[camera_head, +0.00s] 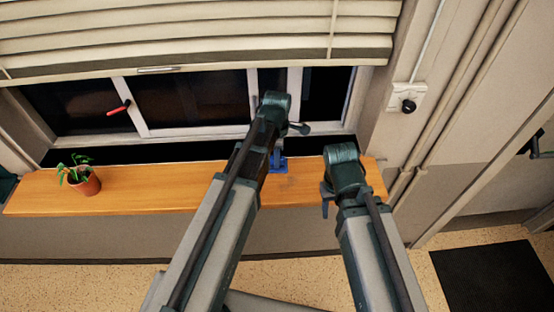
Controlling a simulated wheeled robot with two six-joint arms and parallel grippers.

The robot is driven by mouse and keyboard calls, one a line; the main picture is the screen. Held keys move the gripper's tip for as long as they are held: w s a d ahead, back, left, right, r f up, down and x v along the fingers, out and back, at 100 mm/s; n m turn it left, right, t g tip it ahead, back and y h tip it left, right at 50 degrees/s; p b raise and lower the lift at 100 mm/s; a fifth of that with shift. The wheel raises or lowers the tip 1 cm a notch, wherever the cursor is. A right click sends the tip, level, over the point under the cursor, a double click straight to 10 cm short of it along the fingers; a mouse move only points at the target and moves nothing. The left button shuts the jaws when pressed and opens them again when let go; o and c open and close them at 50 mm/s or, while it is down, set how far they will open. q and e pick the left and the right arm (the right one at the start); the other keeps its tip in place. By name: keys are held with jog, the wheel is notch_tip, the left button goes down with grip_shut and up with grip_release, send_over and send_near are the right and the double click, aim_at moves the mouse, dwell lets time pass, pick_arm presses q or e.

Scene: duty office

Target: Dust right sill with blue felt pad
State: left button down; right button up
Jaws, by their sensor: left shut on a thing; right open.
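The wooden sill (140,182) runs below the window across the left and middle of the head view. The blue felt pad (280,166) shows at the right part of the sill, partly hidden by my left arm. My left gripper (275,156) is shut on the pad from above, mostly hidden behind its own arm. The pad is at the sill surface; I cannot tell whether it touches. My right gripper (327,200) is open and empty near the sill's right end, mostly hidden by its wrist.
A potted plant (85,184) stands on the sill's left part. Behind are the window with a red handle (119,108) and a lowered blind (190,35). The sill between plant and pad is clear. A dark mat (492,277) lies on the floor at right.

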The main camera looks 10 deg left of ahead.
pick_arm(q)
jog(key=shift+w+d+r, duration=0.1)
jog(key=shift+w+d, duration=0.15)
jog(key=shift+d, duration=0.8)
jog(key=shift+s+d+f, duration=0.1)
jog(key=shift+s+d, duration=0.15)
jog(key=shift+s, duration=0.75)
jog(key=shift+s+d+f, duration=0.1)
jog(key=shift+s+d, duration=0.15)
jog(key=shift+s, duration=0.7)
jog(key=shift+s+d+r, duration=0.1)
jog(key=shift+s+d, duration=0.2)
jog(key=shift+s, duration=0.6)
jog(key=shift+s+d, duration=0.25)
jog(key=shift+s, duration=0.65)
